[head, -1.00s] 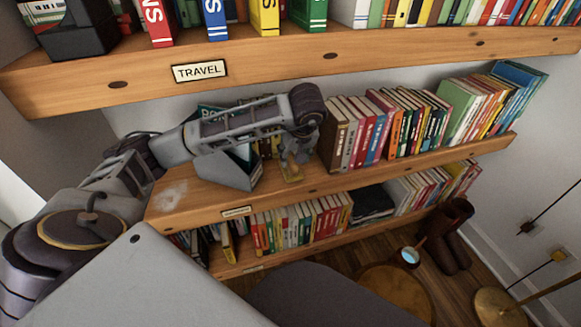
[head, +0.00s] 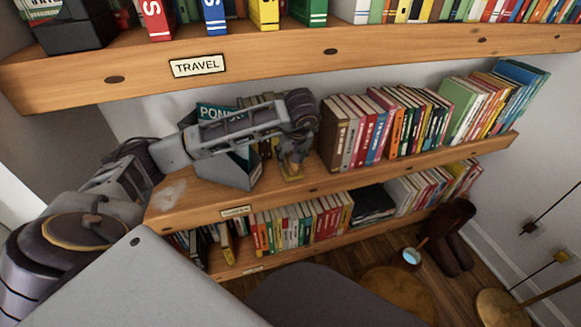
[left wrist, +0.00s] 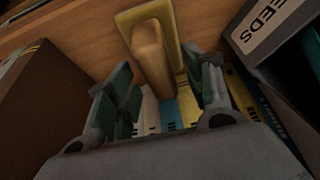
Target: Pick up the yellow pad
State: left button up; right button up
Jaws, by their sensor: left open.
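The yellow pad (head: 293,176) lies on the middle shelf near its front edge, partly hidden by my left gripper (head: 294,158). In the left wrist view the yellow pad (left wrist: 168,18) has a flat yellow base with a raised tan block on it. My left gripper (left wrist: 158,68) is open, with one finger on each side of the near end of the block. I cannot tell whether the fingers touch it. My right gripper is not in view.
A grey file box (head: 224,172) stands just left of the pad, with books in it. A brown book (head: 331,137) starts a row close on the right. The upper shelf (head: 270,58) runs above my arm.

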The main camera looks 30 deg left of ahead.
pick_arm(q)
jog(key=shift+w+a+f, duration=0.15)
jog(key=shift+a+f, duration=0.05)
jog(key=shift+f, duration=0.35)
jog(key=shift+c, duration=0.3)
grip_shut()
jog(key=shift+r, duration=0.2)
